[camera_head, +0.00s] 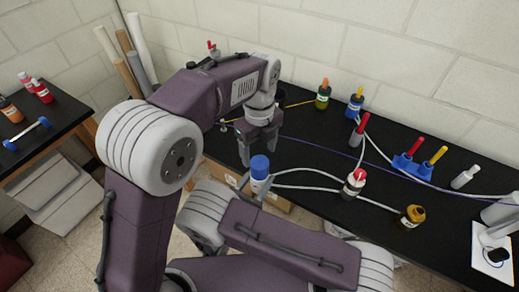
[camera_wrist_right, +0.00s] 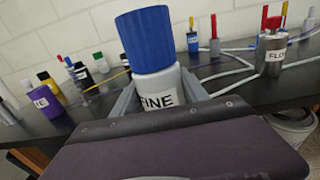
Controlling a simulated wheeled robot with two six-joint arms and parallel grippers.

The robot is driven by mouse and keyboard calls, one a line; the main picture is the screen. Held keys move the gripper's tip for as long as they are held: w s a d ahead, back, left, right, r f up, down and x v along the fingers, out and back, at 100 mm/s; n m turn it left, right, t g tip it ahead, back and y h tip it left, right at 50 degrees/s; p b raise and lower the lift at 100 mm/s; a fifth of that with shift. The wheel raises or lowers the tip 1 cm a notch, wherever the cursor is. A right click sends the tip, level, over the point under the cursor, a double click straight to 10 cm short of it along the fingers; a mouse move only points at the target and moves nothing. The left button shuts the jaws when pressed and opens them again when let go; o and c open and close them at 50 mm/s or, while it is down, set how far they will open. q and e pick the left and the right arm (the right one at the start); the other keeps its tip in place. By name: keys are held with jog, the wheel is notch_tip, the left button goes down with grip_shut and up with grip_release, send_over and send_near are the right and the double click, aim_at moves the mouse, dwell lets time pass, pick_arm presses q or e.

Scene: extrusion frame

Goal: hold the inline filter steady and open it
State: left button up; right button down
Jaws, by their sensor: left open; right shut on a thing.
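The inline filter is a white cylinder with a blue cap (camera_head: 260,166). My right gripper (camera_head: 256,188) is shut on its white body, which shows in the right wrist view with a label reading "FINE" (camera_wrist_right: 158,98). The filter stands roughly upright in the grip at the table's front edge, and the blue cap (camera_wrist_right: 147,38) is on it. My left gripper (camera_head: 261,148) is open, pointing down just above the blue cap. It holds nothing. The fingers of my right gripper are partly hidden in the head view.
White tubes cross the black table (camera_head: 310,150) near a red-capped bottle (camera_head: 354,183) and an amber bottle (camera_head: 411,216). A blue rack (camera_head: 411,168) and several bottles stand farther back. A purple jar (camera_wrist_right: 42,102) shows in the right wrist view.

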aim_at(259, 162)
pick_arm(q)
jog(key=shift+f, duration=3.95)
jog(key=c, duration=1.5)
jog(key=n, duration=1.1)
jog(key=shift+n, duration=0.3)
jog(key=n, duration=0.6)
jog(key=shift+n, duration=0.3)
jog(key=n, duration=0.3)
jog(key=shift+r, duration=0.1)
jog(key=n, duration=0.6)
jog(key=shift+n, duration=0.4)
jog(key=n, duration=0.2)
jog(key=shift+n, duration=0.4)
jog(key=n, duration=0.5)
jog(key=shift+w+r, duration=0.1)
jog(key=shift+r, duration=0.1)
